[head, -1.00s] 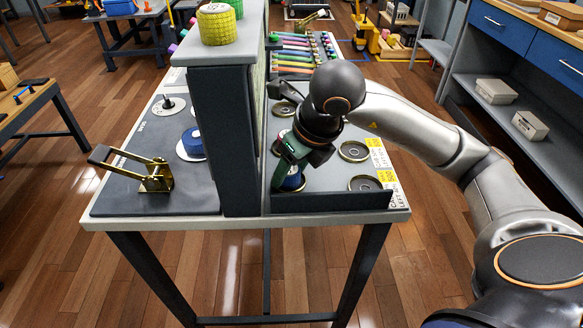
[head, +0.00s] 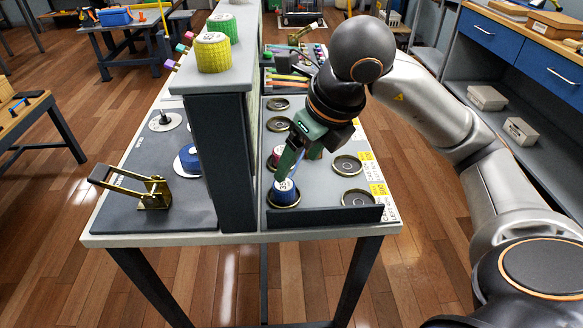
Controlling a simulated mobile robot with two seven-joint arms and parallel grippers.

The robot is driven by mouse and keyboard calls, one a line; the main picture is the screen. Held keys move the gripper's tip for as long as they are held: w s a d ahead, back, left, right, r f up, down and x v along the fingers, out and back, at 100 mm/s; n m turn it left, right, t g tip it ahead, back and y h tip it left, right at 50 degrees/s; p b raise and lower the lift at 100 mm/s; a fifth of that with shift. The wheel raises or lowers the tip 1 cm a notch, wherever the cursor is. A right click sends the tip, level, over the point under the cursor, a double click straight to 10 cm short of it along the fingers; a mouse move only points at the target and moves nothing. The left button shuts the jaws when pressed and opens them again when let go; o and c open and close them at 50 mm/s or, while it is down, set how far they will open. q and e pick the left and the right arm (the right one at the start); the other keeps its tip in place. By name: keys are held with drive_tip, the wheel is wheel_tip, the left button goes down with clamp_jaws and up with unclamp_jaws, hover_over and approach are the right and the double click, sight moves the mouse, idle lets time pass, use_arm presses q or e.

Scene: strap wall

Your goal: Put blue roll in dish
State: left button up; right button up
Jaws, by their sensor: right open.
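A blue roll (head: 285,193) with a white top stands upright in the front left dish (head: 297,202), a dark round dish with a brass-coloured rim. My right gripper (head: 287,175) is open, directly above the roll and pointing down at it. Its fingertips are close to the roll's top, and I cannot tell whether they touch it. A second blue roll (head: 188,158) sits on a white disc left of the dark upright panel. My left gripper is not in view.
Empty dishes (head: 347,165) (head: 358,198) lie to the right, with others further back. A red roll (head: 315,151) is partly hidden behind my right gripper. The dark panel (head: 222,150) and low front lip (head: 325,216) border this area. Yellow (head: 214,53) and green (head: 222,24) rolls stand on top.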

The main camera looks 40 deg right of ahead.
drive_tip(key=shift+v, duration=1.45)
